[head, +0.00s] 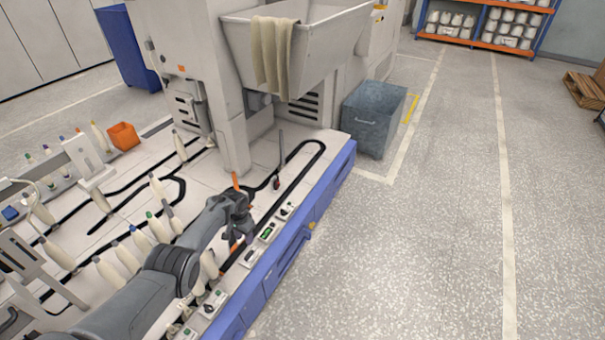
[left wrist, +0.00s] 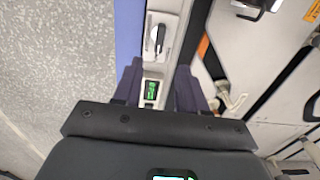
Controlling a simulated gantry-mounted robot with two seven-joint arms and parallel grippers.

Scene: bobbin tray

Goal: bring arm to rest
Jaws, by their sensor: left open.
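My left arm (head: 135,305) reaches in from the lower left of the head view, over the white machine bed. My left gripper (head: 240,214) is above the bed near its blue front edge. In the left wrist view its two dark fingers (left wrist: 160,88) stand apart. Nothing is held between them. A small green display (left wrist: 151,90) on the front panel shows through the gap. My right gripper is in neither view.
Several pale bobbins (head: 158,228) stand on the bed around my arm. A dark rod (head: 279,160) rises beyond the gripper. A white hopper (head: 325,45) with a cloth (head: 272,60) hangs behind. A grey bin (head: 374,122) stands on the floor.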

